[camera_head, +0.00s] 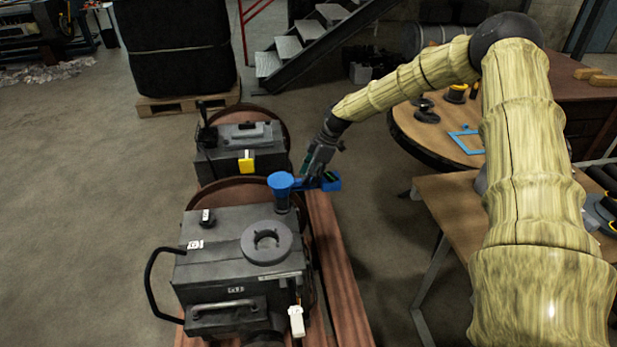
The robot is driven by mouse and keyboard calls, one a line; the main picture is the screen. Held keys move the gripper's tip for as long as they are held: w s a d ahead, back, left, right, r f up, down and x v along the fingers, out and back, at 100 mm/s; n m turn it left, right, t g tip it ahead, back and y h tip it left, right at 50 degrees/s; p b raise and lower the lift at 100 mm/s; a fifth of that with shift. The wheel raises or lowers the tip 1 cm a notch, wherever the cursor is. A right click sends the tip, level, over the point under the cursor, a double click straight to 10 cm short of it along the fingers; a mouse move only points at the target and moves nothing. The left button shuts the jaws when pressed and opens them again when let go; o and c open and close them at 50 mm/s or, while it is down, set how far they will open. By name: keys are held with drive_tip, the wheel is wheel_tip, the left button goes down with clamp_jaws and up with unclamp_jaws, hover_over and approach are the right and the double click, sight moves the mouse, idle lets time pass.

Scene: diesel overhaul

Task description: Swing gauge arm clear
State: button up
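A blue gauge arm (328,182) shows beside the near engine block (222,236). Its round blue end (281,182) sits at the top of a short dark post (284,202) at the block's back right corner. The arm points right from there, past the block's right side. My gripper (314,175) reaches down from above at the blue arm, at or very close to it. The fingers are small and dark here, and I cannot tell whether they are closed on it. A grey ring (267,243) lies on top of the near block, uncovered.
A second grey machine (240,140) with a yellow tag stands behind. Reddish beams (340,279) run beneath both. A round wooden table (405,124) and a nearer bench (447,204) are at right. Metal stairs (300,44) rise behind. The floor at left is clear.

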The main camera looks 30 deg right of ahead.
sight(322, 177)
drive_tip(key=v, duration=1)
drive_tip(key=shift+r, duration=0.35)
drive_tip(key=shift+d, duration=0.15)
